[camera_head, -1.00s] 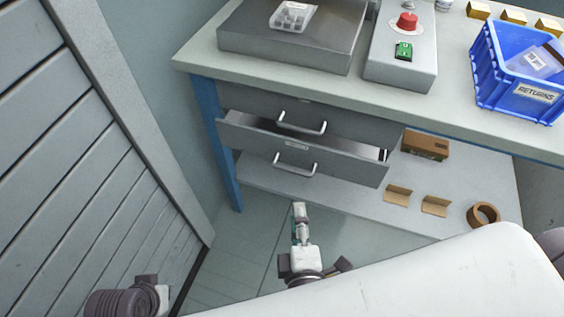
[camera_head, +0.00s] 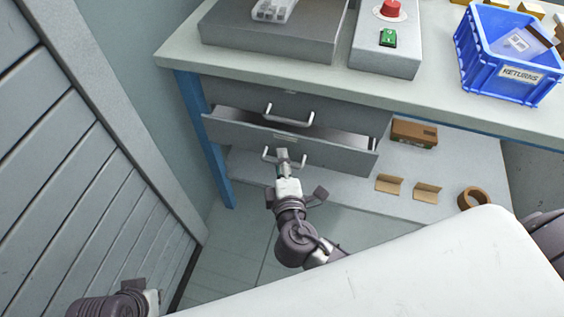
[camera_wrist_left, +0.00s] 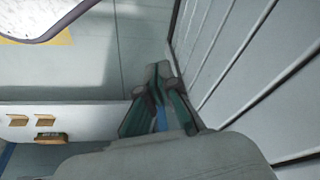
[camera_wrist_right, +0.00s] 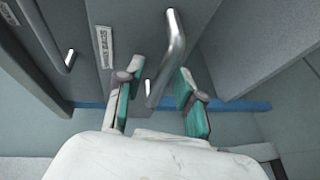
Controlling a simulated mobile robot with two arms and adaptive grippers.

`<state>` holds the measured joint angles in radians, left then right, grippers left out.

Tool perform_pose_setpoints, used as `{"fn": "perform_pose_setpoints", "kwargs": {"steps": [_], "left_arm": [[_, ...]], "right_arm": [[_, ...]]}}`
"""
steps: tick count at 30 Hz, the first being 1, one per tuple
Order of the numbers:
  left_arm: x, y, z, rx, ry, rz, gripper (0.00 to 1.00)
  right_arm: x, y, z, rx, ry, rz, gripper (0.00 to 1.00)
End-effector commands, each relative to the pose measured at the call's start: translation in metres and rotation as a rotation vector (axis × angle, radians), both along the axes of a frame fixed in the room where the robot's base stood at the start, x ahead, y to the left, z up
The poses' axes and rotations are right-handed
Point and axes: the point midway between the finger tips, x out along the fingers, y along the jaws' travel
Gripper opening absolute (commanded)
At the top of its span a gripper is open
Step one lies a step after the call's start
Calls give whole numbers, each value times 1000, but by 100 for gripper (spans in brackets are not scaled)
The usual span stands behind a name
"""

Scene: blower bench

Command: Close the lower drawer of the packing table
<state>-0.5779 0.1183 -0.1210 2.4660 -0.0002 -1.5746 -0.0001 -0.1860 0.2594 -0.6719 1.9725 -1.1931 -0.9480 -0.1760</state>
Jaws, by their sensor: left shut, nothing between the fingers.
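The lower drawer (camera_head: 340,159) of the packing table stands pulled out, with a gap showing above its grey front. Its bar handle (camera_head: 268,157) is on the front. The upper drawer (camera_head: 350,113) above it looks shut. My right gripper (camera_head: 284,153) is at the lower handle. In the right wrist view my right gripper (camera_wrist_right: 158,88) is open, with the lower handle (camera_wrist_right: 176,45) reaching between its fingers; I cannot tell whether they touch. My left gripper (camera_wrist_left: 158,75) is shut and empty, away from the drawers; its fingers are not clear in the head view.
The tabletop (camera_head: 400,94) overhangs the drawers. A lower shelf (camera_head: 430,170) holds a brown box (camera_head: 414,133), folded cardboard pieces and a tape roll (camera_head: 473,199). A blue table leg (camera_head: 205,145) stands left of the drawers. A slatted wall (camera_head: 70,180) bounds the left side.

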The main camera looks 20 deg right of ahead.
Motion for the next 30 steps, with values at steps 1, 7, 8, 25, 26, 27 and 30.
{"fn": "perform_pose_setpoints", "kwargs": {"steps": [1,7,8,25,26,27,30], "left_arm": [[0,0,1,0,-2,0,0],[1,0,3,0,-8,0,0],[1,0,3,0,-8,0,0],[0,1,1,2,-3,0,0],[1,1,2,2,-4,0,0],[2,1,-1,2,-5,-1,0],[6,0,-16,3,6,-3,0]], "right_arm": [[0,0,0,0,0,0,37],[0,0,0,0,1,0,34],[0,0,0,-1,1,0,29],[2,-1,0,-1,1,0,0],[5,-3,0,-2,1,-1,0],[10,-6,0,-2,1,0,0],[24,-16,1,-3,1,1,0]]}}
